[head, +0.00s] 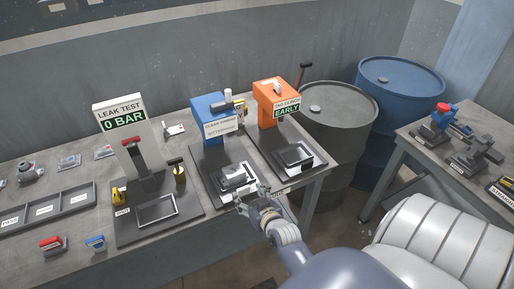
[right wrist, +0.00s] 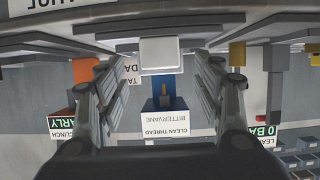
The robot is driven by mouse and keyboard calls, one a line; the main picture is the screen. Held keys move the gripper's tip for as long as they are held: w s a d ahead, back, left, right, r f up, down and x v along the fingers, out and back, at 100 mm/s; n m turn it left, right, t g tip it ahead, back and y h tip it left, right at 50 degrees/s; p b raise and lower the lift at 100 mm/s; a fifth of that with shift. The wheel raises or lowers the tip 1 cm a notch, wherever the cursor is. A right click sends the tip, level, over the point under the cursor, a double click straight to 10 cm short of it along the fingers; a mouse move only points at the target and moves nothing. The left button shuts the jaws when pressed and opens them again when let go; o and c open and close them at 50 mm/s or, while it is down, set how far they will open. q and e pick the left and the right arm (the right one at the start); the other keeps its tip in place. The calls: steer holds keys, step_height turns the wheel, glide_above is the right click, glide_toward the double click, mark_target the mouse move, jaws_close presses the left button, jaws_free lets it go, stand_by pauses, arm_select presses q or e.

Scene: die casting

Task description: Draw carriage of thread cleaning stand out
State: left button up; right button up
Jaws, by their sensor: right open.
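The thread cleaning stand (head: 209,119) is a blue upright block on a dark base, with a sign reading CLEAN THREAD. It also shows upside down in the right wrist view (right wrist: 163,91). Its carriage (head: 235,178) is a dark, frame-like piece with a pale part, low at the front of the base. My right gripper (head: 254,198) is open at the front edge of this base, near the carriage. In the right wrist view its two fingers (right wrist: 160,88) stand wide apart, with a pale block (right wrist: 159,51) between them in the picture. I cannot tell whether they touch it. My left gripper is not in view.
The leak test stand (head: 150,200) is to the left and the orange stand (head: 271,103) to the right, both close by. A compartment tray (head: 45,216) lies at the far left. Dark and blue drums (head: 340,118) stand beyond the bench's right end.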

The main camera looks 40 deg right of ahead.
steer(key=v, duration=0.7)
steer(key=shift+f, duration=0.1)
steer(key=s+a+f+n+g+y+b, duration=0.15)
steer(key=s+a+f, duration=0.25)
steer(key=f, duration=0.6)
steer(key=s+a+f+g+y+b, duration=0.1)
steer(key=s+a+f+g, duration=0.25)
steer(key=f, duration=0.65)
steer(key=s+a+f+n+g+y+b, duration=0.1)
steer(key=s+a+f, duration=0.3)
steer(key=f, duration=0.7)
steer(key=s+f+n+g, duration=0.1)
steer(key=s+f+g, duration=0.1)
steer(key=s+f, duration=0.3)
steer(key=s+d+f+g+b, duration=0.1)
steer(key=s+f, duration=0.3)
steer(key=s, duration=0.7)
steer(key=s+f+n+g+b, duration=0.1)
steer(key=s+f+g, duration=0.2)
steer(key=s+f, duration=0.2)
steer(key=s, duration=0.2)
steer(key=shift+s+d+f+n, duration=0.3)
steer(key=shift+s+n, duration=0.05)
steer(key=shift+s, duration=0.05)
